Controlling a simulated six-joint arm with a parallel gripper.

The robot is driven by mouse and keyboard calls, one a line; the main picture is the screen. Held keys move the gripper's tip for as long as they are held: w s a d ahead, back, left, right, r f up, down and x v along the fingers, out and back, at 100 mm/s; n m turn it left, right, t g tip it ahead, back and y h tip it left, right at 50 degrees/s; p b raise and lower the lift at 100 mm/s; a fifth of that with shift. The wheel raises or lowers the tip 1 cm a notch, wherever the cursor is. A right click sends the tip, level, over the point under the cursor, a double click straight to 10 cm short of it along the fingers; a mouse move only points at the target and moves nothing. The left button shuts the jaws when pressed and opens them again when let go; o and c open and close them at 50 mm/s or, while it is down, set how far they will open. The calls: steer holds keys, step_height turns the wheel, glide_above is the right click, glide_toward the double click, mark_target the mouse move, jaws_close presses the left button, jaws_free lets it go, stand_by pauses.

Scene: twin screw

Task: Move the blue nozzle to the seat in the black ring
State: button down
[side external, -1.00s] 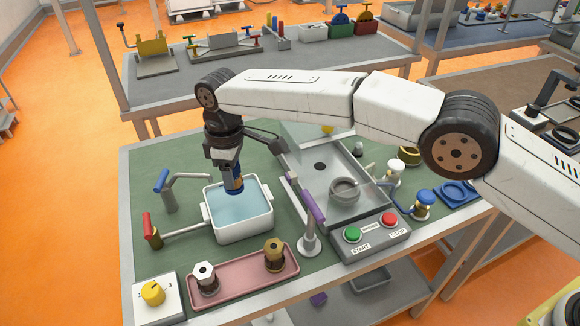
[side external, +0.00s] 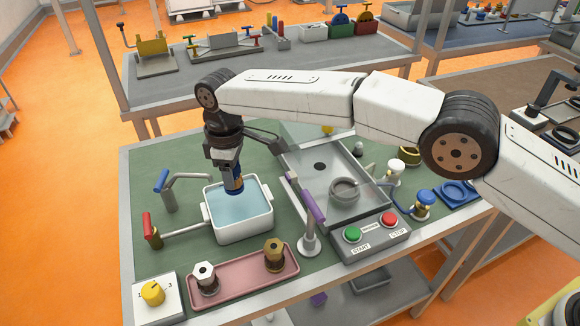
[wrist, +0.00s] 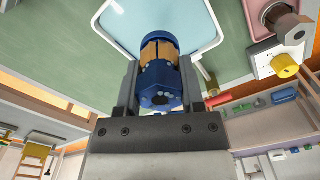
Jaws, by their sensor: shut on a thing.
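The blue nozzle (wrist: 160,88), with an orange-brown banded section, is held between the fingers of my gripper (wrist: 160,96) in the wrist view. In the side view my gripper (side external: 232,168) points down, shut on the nozzle (side external: 236,186), over the white water basin (side external: 240,235). The nozzle's low end is near the water; I cannot tell whether it touches. A dark-and-gold ring-like part (side external: 410,155) stands at the back right, partly beside my arm. I cannot tell whether it is the black ring with the seat.
A pink tray (side external: 235,283) holds a white-topped and a brass hex part. A purple-handled lever (side external: 313,225) and a button box (side external: 370,238) stand right of the basin. A steel tray (side external: 325,185) lies behind them. Red- and blue-handled taps (side external: 165,185) are at left.

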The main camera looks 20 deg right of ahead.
steer(key=shift+r, duration=0.15)
stand_by(0.3)
steer(key=shift+r, duration=3.2)
steer(key=shift+d, duration=0.25)
steer(key=d+m, duration=0.2)
steer(key=d, duration=1)
steer(key=s+d+m, duration=0.3)
steer(key=s+d, duration=0.2)
steer(key=d, duration=0.6)
steer(key=shift+f, duration=2.55)
steer(key=shift+f, duration=0.1)
steer(key=shift+f, duration=2.25)
